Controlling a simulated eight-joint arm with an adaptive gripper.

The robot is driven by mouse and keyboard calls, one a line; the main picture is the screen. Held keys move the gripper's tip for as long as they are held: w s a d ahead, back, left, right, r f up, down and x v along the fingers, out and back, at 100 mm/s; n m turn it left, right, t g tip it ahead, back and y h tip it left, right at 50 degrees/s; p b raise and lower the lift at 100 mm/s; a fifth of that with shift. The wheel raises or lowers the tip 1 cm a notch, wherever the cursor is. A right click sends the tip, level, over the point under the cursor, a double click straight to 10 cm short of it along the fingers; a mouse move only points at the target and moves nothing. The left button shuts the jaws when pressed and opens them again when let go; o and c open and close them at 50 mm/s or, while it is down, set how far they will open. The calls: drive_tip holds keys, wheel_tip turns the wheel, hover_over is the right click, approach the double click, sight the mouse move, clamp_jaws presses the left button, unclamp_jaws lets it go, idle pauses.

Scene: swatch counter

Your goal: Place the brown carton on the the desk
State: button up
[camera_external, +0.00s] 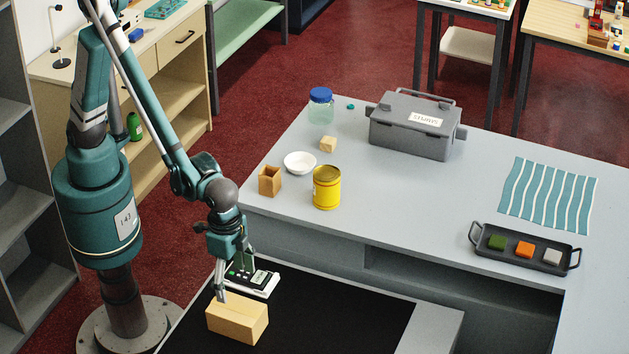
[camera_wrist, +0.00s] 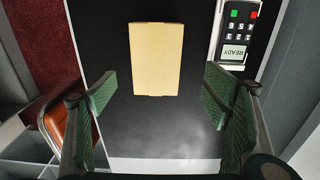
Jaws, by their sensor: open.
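The brown carton (camera_external: 238,320), a plain tan box, lies on the black surface at the front of the counter. In the wrist view the carton (camera_wrist: 156,60) is upright in the picture, ahead of and between the fingertips, with gaps on both sides. My gripper (camera_external: 230,284) is open and empty, just behind and above the carton's far edge. Its green-padded fingers also show in the wrist view (camera_wrist: 160,75). A light wooden desk (camera_external: 185,50) stands at the back left. The large grey counter (camera_external: 400,215) fills the middle and right.
A card terminal (camera_external: 254,279) is close beside my gripper. The counter carries a yellow tin (camera_external: 327,187), white bowl (camera_external: 300,162), small open brown box (camera_external: 269,181), blue-lidded jar (camera_external: 321,105), grey toolbox (camera_external: 412,125), striped cloth (camera_external: 548,195) and black tray (camera_external: 487,254). Its centre is clear.

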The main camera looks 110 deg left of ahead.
drive_tip(key=s+a+r+t, duration=0.2)
drive_tip(key=s+a+r, duration=0.2)
drive_tip(key=a+r, duration=0.55)
drive_tip(key=s+a+r+t, duration=0.2)
drive_tip(key=s+a+r, duration=0.4)
drive_tip(key=s, duration=0.5)
drive_tip(key=s+a+r+t, duration=0.3)
drive_tip(key=s+a+r, duration=0.4)
drive_tip(key=s, duration=0.4)
drive_tip(key=shift+a+r, duration=0.25)
drive_tip(key=shift+a, duration=0.6)
